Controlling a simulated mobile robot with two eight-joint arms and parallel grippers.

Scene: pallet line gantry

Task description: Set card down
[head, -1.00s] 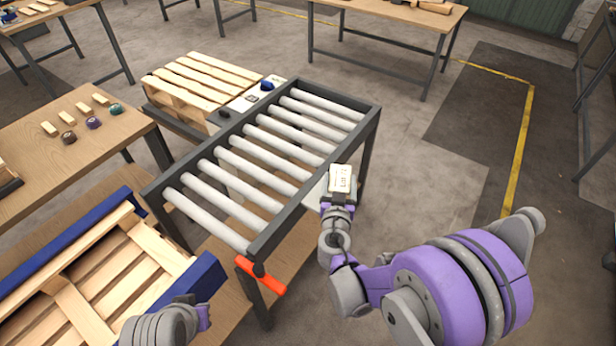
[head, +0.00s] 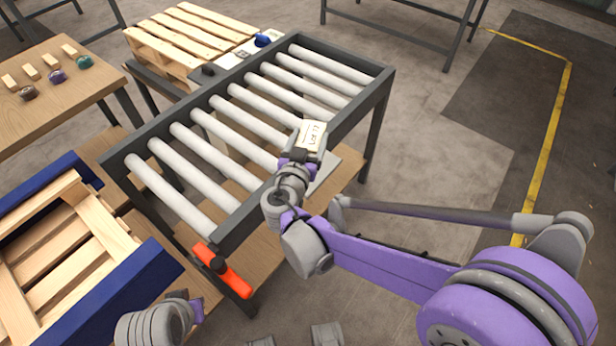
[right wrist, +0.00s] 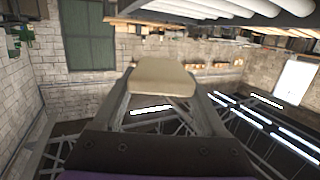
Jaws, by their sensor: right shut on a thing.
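A cream card (head: 311,136) with dark lettering is held in my right gripper (head: 300,154), at the near right rail of the roller table (head: 250,115). In the right wrist view the card (right wrist: 162,77) shows as a pale beige block between the fingertips. The fingers are shut on it. In the head view the card overlaps the rail; I cannot tell whether it touches it. My left gripper (head: 195,308) shows only in part at the bottom left, and its fingers cannot be made out.
An orange-red handle (head: 222,270) sticks out at the roller table's near corner. A pallet in a blue-sided frame (head: 130,290) is at lower left. Another pallet (head: 190,40) stands behind. A wooden table (head: 60,95) holds blocks and several dark round pieces. Floor at right is open.

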